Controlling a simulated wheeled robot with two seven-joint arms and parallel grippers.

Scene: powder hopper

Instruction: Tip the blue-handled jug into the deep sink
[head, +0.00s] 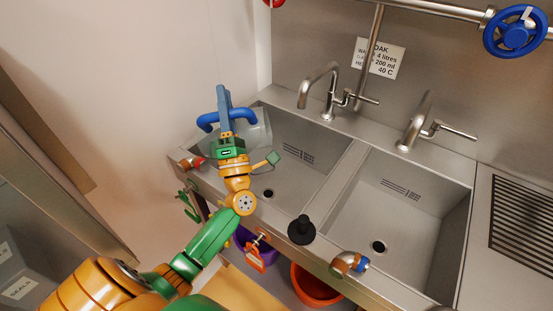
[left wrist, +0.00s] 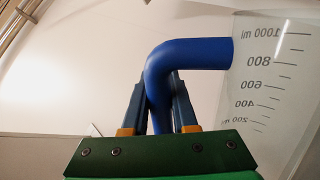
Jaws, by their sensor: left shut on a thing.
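The jug (head: 256,131) is translucent grey with a blue handle (head: 208,122). It is held over the left end of the left sink basin (head: 312,133). My left gripper (head: 224,101) is shut on the handle. In the left wrist view the fingers close around the blue handle (left wrist: 187,53), and the jug wall (left wrist: 270,85) shows a scale up to 1000 ml. The jug's contents cannot be made out. A right sink basin (head: 410,200) lies beside the left one; I cannot tell which is deeper. My right gripper is not in view.
Two taps (head: 329,90) (head: 415,122) stand behind the basins. A black plunger-like thing (head: 302,231) and a copper-coloured fitting (head: 345,263) are at the front edge. An orange bucket (head: 313,288) and a purple container (head: 257,246) are below. A blue valve wheel (head: 514,32) is at upper right.

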